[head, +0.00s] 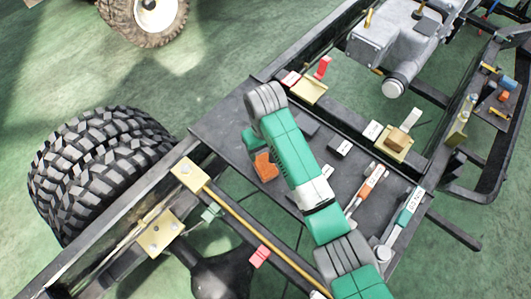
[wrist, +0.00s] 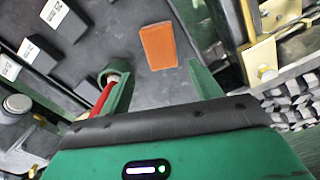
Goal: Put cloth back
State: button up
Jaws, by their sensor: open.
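A flat orange rectangle that looks like the folded cloth (head: 265,167) lies on the dark tray (head: 222,122), beside my gripper. In the wrist view the cloth (wrist: 158,46) lies flat on the dark surface, beyond the fingertips and roughly centred between them. My gripper (wrist: 163,78) is open, with its two green fingers apart and nothing between them. In the head view my gripper (head: 252,140) is mostly hidden by my wrist and shows only as a green part just above the cloth.
An orange-handled tool (head: 370,183) and a green tool (head: 408,210) lie to the right. A frame rail with brass brackets (head: 186,174) and a tyre (head: 95,165) stand to the left. A red rod (wrist: 103,98) is beside the left finger.

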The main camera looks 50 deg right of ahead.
jog(key=shift+r, duration=0.4)
